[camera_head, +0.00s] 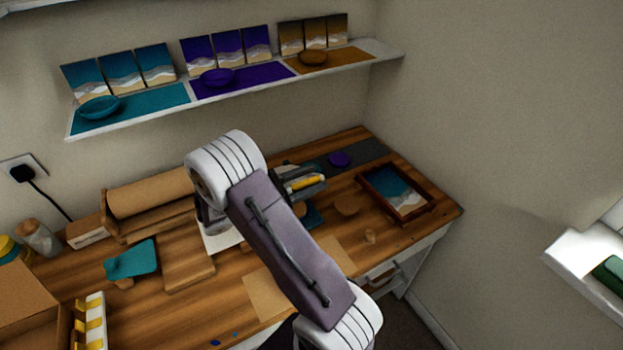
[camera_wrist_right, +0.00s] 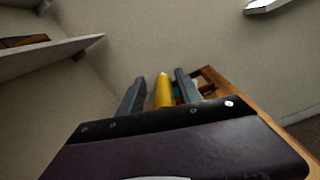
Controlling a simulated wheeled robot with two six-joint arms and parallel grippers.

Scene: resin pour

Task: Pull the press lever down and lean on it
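The press lever shows as a yellow grip (camera_head: 304,182) near the middle of the head view, with my right gripper (camera_head: 308,180) around it. In the right wrist view the yellow lever (camera_wrist_right: 164,92) stands between the two grey fingers of my right gripper (camera_wrist_right: 159,80). A gap shows on both sides of it, so the fingers look open and not clamped. The press body is mostly hidden behind my right arm; I cannot make out its shape. My left gripper is not in view.
A wooden workbench (camera_head: 150,309) carries a framed picture tray (camera_head: 372,181) at right, a cardboard roll (camera_head: 150,196), a teal scraper-like piece (camera_head: 133,260) and a cardboard box (camera_head: 28,301). A wall shelf (camera_head: 235,86) with coloured mats and bowls hangs above. A beige wall closes the right side.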

